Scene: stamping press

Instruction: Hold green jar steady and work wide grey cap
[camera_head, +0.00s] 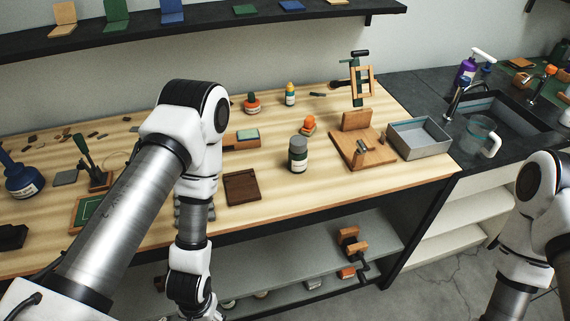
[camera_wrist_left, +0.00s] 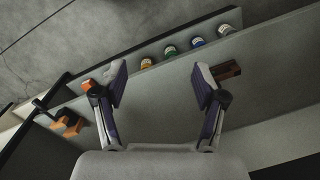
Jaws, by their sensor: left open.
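The green jar (camera_head: 298,161) stands upright on the wooden workbench, right of the middle, in the head view. Its wide grey cap (camera_head: 298,144) sits on top. No gripper touches the jar. My left gripper hangs low in front of the bench, to the left of the jar and below it. In the left wrist view my left gripper (camera_wrist_left: 161,82) is open, with nothing between its fingers. My right arm shows at the right edge of the head view, but its gripper is out of the frame.
A wooden stand (camera_head: 362,150) and a grey tray (camera_head: 420,138) are right of the jar. A dark brown wooden block (camera_head: 241,188) lies to its left. An orange-topped jar (camera_head: 309,125) stands behind. Below the bench is a shelf (camera_head: 300,262) with clamps and several small jars.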

